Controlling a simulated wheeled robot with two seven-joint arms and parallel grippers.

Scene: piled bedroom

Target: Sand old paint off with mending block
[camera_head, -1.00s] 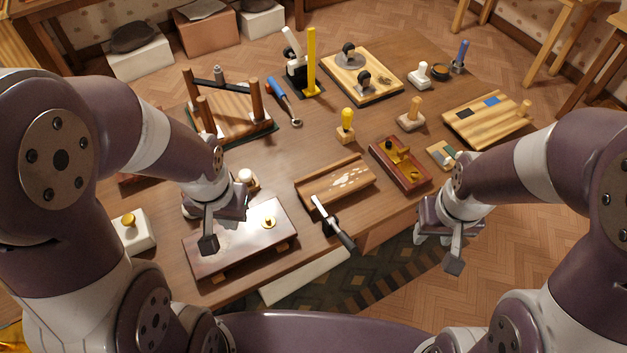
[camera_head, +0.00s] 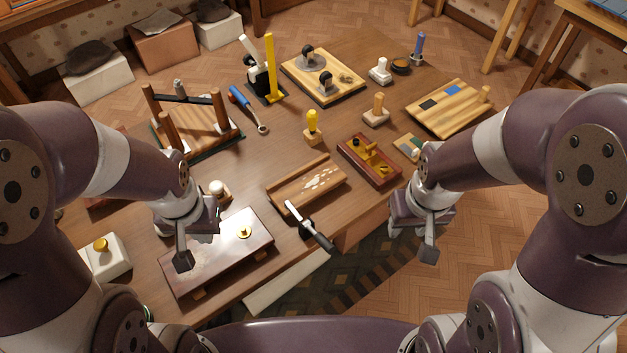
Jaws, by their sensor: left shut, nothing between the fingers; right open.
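Pale flecked patches, like old paint, lie on a wooden trough-shaped piece (camera_head: 283,196) at the table's front middle. A low board with a dull top (camera_head: 216,250) stands left of it, with a pale patch and a brass knob. Several small handled blocks stand about: a yellow-handled one (camera_head: 312,128), a wooden-handled one (camera_head: 376,112) and a white-knobbed one (camera_head: 219,189). I cannot tell which is the mending block. My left gripper (camera_head: 184,258) is shut and empty over the left part of the low board. My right gripper (camera_head: 427,250) is open and empty, off the table's front-right edge.
A black-handled tool (camera_head: 318,236) overhangs the front edge beside the trough. A red-brown tray (camera_head: 370,165), a striped board (camera_head: 449,108), a knobbed board (camera_head: 323,78) and a framed rack (camera_head: 197,127) crowd the table. A white block (camera_head: 104,260) stands at far left.

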